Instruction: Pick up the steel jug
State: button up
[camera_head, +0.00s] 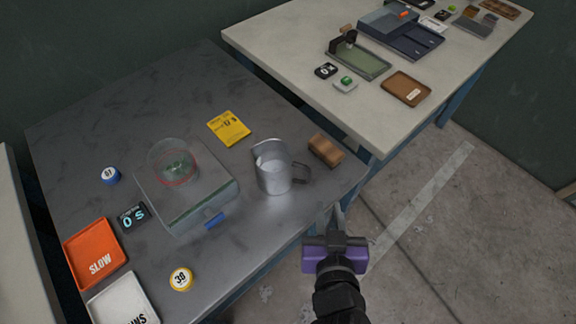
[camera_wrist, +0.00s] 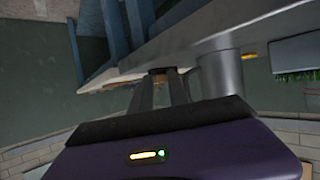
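The steel jug (camera_head: 272,172) stands upright near the right edge of the dark grey table, its handle (camera_head: 300,173) facing right. It also shows in the wrist view as a grey cylinder (camera_wrist: 221,75), right of my fingers. My gripper (camera_head: 337,210), with a purple body, is just off the table's front right edge, to the lower right of the jug and apart from it. In the wrist view my two fingers (camera_wrist: 160,80) are spread with a gap between them and nothing held. The wooden block shows beyond that gap.
A brown wooden block (camera_head: 326,150) sits close to the jug's right. A yellow card (camera_head: 229,128) lies behind it. A glass dish on a scale-like box (camera_head: 190,205) stands left, with a blue piece (camera_head: 214,220) in front. A second pale table (camera_head: 300,50) is behind right.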

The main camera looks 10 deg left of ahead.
aim_at(307, 177)
jog(key=shift+m+t+h, duration=0.3)
jog(key=shift+m+h, duration=0.1)
jog(key=shift+m, duration=0.3)
jog(key=a+r, duration=0.1)
jog(key=w+a+r, duration=0.1)
jog(key=a, duration=0.1)
jog(key=w+a+r, duration=0.1)
jog(key=a, duration=0.1)
jog(key=shift+w+a+r, duration=0.1)
jog(key=shift+w+r, duration=0.15)
jog(key=shift+r, duration=0.1)
jog(key=shift+x, duration=1.2)
jog(key=shift+p+x, duration=0.8)
jog(key=shift+x, duration=1.85)
grip_shut()
jog(key=shift+r, duration=0.1)
